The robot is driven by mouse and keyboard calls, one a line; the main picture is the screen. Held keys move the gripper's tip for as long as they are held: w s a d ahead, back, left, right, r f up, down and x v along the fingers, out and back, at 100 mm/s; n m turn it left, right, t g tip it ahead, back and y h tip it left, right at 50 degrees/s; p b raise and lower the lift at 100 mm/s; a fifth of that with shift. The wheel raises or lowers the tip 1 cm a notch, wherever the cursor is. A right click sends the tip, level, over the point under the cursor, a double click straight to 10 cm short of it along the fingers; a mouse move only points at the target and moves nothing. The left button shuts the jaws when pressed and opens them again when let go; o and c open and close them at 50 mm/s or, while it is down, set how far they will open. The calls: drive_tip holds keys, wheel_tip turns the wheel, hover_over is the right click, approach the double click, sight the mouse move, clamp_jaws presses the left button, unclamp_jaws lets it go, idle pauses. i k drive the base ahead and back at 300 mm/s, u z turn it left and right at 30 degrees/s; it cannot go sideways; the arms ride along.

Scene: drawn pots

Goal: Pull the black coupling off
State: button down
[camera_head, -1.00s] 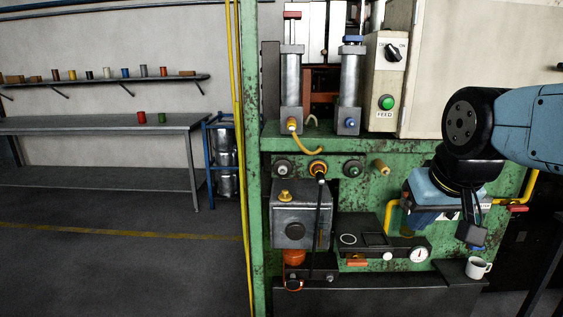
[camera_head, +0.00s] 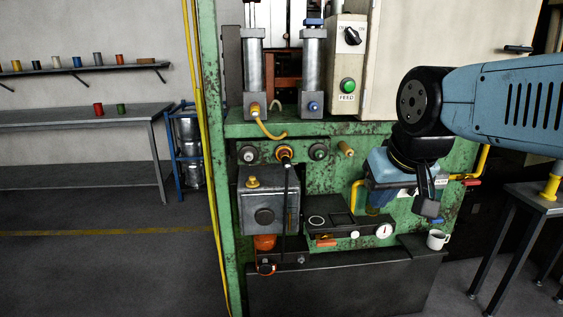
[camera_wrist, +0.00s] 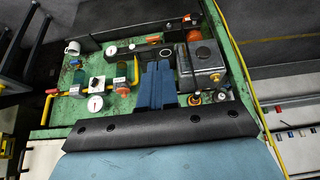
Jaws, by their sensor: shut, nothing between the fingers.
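The hose hangs straight down past the grey box's right side. In the wrist view the ringed socket (camera_wrist: 194,99) sits right of my fingers, and the coupling is too small to make out clearly. My gripper (camera_head: 427,208) is shut and empty.
The grey box (camera_head: 268,200) stands below left. A gauge (camera_head: 383,231), a white mug (camera_head: 438,239) and yellow pipes (camera_head: 482,160) are near my gripper.

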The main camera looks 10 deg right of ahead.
sight(285, 158)
drive_tip(key=z, duration=0.7)
drive_tip(key=k, duration=1.25)
drive_tip(key=u, duration=0.7)
drive_tip(key=i, duration=1.05)
drive_tip(key=z, duration=0.05)
